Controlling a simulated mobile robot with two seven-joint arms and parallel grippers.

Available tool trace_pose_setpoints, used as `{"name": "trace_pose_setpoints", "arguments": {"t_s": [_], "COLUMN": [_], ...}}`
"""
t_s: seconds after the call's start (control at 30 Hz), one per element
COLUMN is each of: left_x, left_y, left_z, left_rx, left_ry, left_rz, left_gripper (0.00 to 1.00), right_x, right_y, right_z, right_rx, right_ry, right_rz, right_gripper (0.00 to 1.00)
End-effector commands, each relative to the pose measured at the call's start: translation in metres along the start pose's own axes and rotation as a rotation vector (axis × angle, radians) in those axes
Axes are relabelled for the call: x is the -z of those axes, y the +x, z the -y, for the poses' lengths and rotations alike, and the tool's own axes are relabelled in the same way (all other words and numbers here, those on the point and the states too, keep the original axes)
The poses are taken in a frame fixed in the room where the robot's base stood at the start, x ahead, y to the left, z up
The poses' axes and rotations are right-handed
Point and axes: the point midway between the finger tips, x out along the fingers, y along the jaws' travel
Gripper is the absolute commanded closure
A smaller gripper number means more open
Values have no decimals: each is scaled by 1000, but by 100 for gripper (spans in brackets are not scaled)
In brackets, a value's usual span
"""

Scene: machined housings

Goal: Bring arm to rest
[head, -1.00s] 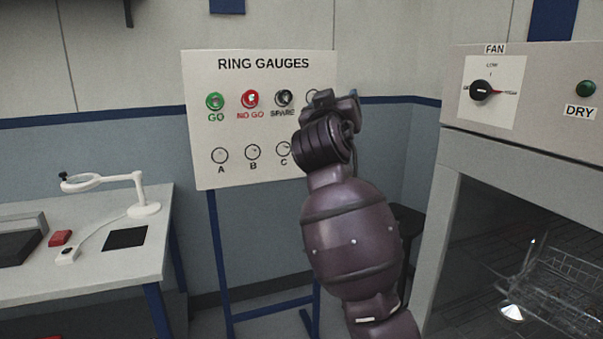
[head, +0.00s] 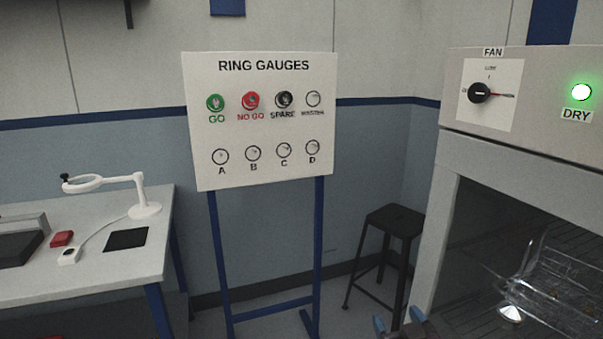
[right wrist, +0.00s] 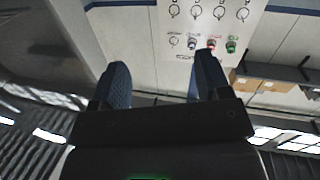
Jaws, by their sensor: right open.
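My right gripper (head: 398,321) shows only by its blue fingertips at the bottom edge of the head view, low in front of the drying cabinet. In the right wrist view its two fingers (right wrist: 160,80) stand apart with nothing between them. The rest of my right arm is out of the head view. My left gripper is not in view. The ring gauge board (head: 262,180) stands clear of the gripper, and it also shows upside down in the right wrist view (right wrist: 170,20).
Green (head: 215,102), red (head: 250,101) and black (head: 284,99) rings hang on the board's top row. The drying cabinet (head: 465,140) has its green DRY lamp (head: 581,92) lit and a wire basket (head: 560,285) inside. A black stool (head: 395,220) and a table (head: 90,270) stand nearby.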

Motion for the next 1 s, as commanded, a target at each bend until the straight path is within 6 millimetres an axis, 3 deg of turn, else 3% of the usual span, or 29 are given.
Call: {"name": "trace_pose_setpoints", "arguments": {"t_s": [0.1,0.27,0.5,0.6,0.73,1.0], "left_x": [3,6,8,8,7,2], "left_y": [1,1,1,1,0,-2], "left_z": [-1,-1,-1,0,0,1], "left_rx": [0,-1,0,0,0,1], "left_ry": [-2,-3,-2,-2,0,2], "left_rz": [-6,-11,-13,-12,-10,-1], "left_gripper": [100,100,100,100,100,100], "right_x": [-47,-104,-181,-203,-218,-223], "right_y": [-42,-100,-197,-230,-258,-268], "right_z": [-7,-14,-22,-24,-25,-25], "right_rx": [-1,-10,-37,-47,-55,-59], "right_ry": [32,56,55,57,60,63], "right_rz": [86,216,428,498,553,573], "right_gripper": [30,30,30,30,30,30]}}
